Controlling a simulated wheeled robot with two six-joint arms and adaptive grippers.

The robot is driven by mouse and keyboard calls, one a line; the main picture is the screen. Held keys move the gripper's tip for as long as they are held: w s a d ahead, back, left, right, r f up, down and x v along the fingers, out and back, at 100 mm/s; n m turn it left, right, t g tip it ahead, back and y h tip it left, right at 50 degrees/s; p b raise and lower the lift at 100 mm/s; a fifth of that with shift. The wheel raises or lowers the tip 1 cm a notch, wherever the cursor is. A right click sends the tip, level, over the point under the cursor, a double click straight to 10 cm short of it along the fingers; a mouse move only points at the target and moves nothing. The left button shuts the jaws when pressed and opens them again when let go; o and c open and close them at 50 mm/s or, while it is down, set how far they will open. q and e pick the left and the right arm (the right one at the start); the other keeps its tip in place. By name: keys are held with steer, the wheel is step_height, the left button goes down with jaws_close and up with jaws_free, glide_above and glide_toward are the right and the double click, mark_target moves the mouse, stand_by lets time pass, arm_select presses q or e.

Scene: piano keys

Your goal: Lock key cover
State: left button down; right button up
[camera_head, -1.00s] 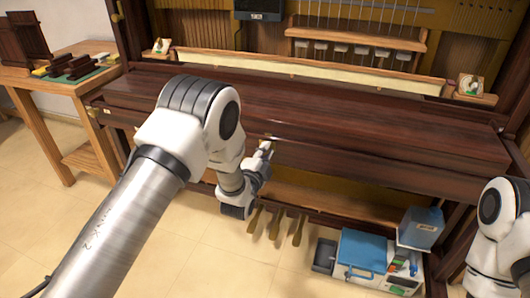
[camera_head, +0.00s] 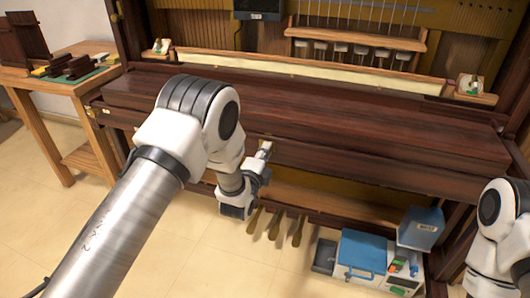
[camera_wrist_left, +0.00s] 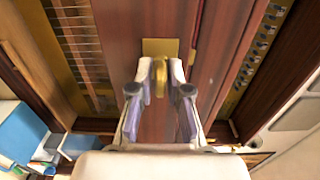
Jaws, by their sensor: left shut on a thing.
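The dark wooden key cover (camera_head: 320,110) lies closed across the front of the piano. In the left wrist view a square brass plate (camera_wrist_left: 160,46) is fixed to the wood, with a rounded brass piece (camera_wrist_left: 160,68), seemingly a key or knob, standing out from it. My left gripper (camera_wrist_left: 160,80) has its fingertips on both sides of this brass piece and is shut on it. In the head view my left gripper (camera_head: 265,150) is at the front edge of the cover, and the brass parts are mostly hidden there. My right gripper is out of view.
Three pedals (camera_head: 276,225) stick out below. A blue-lidded box (camera_head: 362,250) and a blue container (camera_head: 420,228) stand at lower right. A wooden side table (camera_head: 45,84) with dark blocks is at left. My right forearm shows at the right edge.

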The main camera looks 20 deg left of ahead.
arm_select(q)
steer(key=c, duration=1.2)
jaws_free()
steer(key=shift+c, duration=0.2)
steer(key=s, duration=1.2)
steer(key=shift+a, duration=0.15)
